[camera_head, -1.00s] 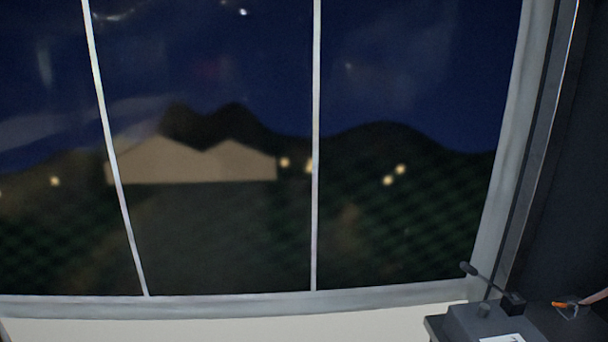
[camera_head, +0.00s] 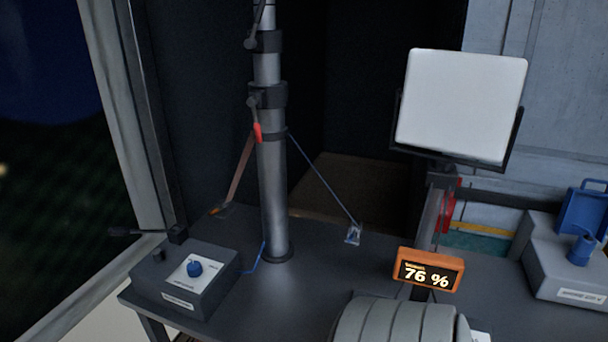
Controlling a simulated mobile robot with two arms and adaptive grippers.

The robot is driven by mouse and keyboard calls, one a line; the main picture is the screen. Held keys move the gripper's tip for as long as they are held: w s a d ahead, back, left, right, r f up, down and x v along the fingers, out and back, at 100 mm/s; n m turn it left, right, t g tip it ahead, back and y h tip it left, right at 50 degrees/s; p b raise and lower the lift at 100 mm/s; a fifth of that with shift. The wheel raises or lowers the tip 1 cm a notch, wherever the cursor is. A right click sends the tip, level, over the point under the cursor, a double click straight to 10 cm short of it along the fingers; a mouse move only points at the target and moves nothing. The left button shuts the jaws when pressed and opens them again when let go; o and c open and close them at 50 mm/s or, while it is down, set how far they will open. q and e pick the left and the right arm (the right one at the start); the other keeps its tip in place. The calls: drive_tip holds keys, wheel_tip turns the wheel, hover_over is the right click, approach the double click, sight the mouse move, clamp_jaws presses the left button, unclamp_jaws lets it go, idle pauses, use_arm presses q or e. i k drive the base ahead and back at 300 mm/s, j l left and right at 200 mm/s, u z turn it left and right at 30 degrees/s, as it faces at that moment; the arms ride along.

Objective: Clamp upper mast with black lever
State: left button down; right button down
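The grey telescopic mast (camera_head: 273,190) stands upright on the dark table, left of centre, and its top runs out of the picture. An upper dark collar (camera_head: 267,42) rings a thinner section, with a dark lever (camera_head: 252,43) at its left side pointing upward. A lower dark collar (camera_head: 270,95) carries a lever with a red tip (camera_head: 258,133) hanging down. Whether either collar is tight cannot be told. Neither of my grippers is in view.
A grey box with a blue knob (camera_head: 194,268) stands left of the mast. Straps run from the mast to the table (camera_head: 320,285). An orange display (camera_head: 429,271) reads 76 %. A white panel (camera_head: 462,105) and a grey ribbed object (camera_head: 395,322) are right.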

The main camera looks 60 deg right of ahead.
sight(251, 43)
drive_tip(key=z, duration=1.85)
